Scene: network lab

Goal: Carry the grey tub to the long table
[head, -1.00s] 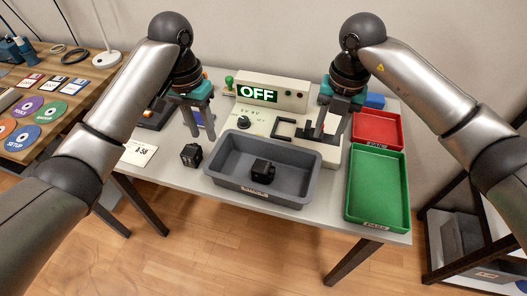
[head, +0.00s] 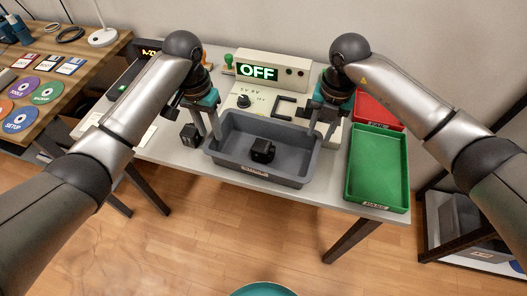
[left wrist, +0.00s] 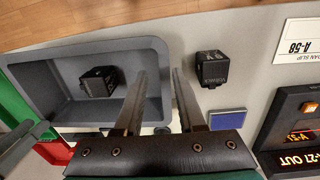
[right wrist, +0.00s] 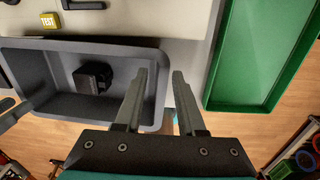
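The grey tub (head: 222,165) stands on the light workbench (head: 180,163) with a black cube (head: 262,151) inside. The tub also shows in the left wrist view (left wrist: 45,75) and the right wrist view (right wrist: 30,75). My left gripper (head: 213,137) is at the tub's left end; its open fingers (left wrist: 158,72) straddle the end wall, one inside and one outside. My right gripper (head: 321,135) is at the right end, its open fingers (right wrist: 159,72) likewise either side of the wall. Whether any finger touches the wall is unclear. A wooden-topped table (head: 62,97) stands at the far left.
A second black cube (head: 189,135) sits just left of the tub. A green tray (head: 377,165) and a red tray (head: 378,109) lie to its right. A control box with an OFF display (head: 258,73) stands behind it. Discs and floppy disks cover part of the wooden table.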

